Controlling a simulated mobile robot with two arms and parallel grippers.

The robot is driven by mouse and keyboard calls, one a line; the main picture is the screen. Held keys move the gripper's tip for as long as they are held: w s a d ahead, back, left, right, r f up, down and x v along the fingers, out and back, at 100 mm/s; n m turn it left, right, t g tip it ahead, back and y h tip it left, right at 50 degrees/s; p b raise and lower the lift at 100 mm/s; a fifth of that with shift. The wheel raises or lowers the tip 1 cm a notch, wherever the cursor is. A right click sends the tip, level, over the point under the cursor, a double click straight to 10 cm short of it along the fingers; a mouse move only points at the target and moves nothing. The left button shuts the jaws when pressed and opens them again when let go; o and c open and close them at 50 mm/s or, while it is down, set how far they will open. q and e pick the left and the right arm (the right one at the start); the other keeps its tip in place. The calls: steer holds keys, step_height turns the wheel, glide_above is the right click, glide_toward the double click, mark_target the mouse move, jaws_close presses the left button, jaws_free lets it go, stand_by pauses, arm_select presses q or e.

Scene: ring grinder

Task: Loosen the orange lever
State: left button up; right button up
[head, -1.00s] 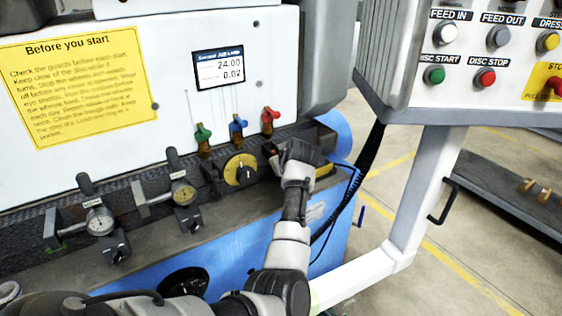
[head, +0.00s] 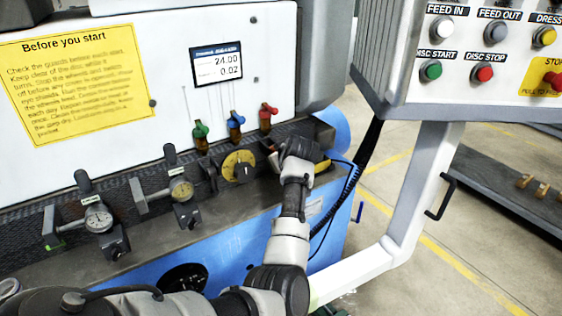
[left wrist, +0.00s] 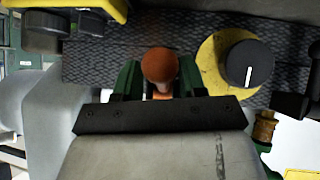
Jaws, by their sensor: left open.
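The orange lever's rounded knob (left wrist: 160,65) shows in the left wrist view, with a short stem below it. It stands between the two green fingers of my left gripper (left wrist: 158,82), which are open on either side of it; contact cannot be told. In the head view, my left gripper (head: 277,152) is at the machine's front ledge, just right of the yellow dial. There the gripper hides most of the lever. My right gripper is not in view.
The yellow dial with its black knob (left wrist: 249,64) sits close beside the gripper. Green (head: 200,131), blue (head: 237,119) and red (head: 268,110) valve levers stand behind. Two gauges (head: 98,218) are on the left. A button panel (head: 480,60) hangs at right on a white post (head: 422,190).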

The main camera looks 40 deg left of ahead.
arm_select(q)
steer(key=shift+r, duration=0.1)
steer(key=b+v, duration=0.1)
steer(key=v, duration=0.9)
steer(key=shift+s+d+r, duration=0.15)
steer(key=shift+s+d, duration=0.05)
steer(key=shift+d, duration=0.1)
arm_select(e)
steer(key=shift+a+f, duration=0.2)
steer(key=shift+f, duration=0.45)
arm_select(q)
steer(key=shift+a, duration=0.1)
